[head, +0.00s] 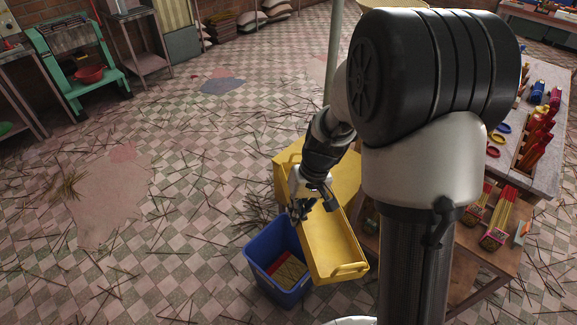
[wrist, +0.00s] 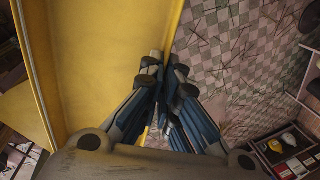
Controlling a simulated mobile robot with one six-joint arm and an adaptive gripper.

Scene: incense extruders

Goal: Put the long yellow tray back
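The long yellow tray (head: 332,247) is in the middle of the head view, looking empty, its open side up and a handle at its near end. Its near part overlaps the right side of a blue bin in the picture; I cannot tell whether they touch. My gripper (head: 299,211) is at the tray's left long side. In the wrist view, the fingers of my gripper (wrist: 165,66) close on either side of the tray's rim, with the yellow tray (wrist: 100,70) filling the left. My arm hides part of the tray's far end.
A yellow box-like unit (head: 347,176) stands right behind the tray. The blue bin (head: 256,263) on the floor holds red and yellow things. A wooden table (head: 490,250) with incense bundles (head: 498,218) is at the right. Open tiled floor strewn with sticks lies left.

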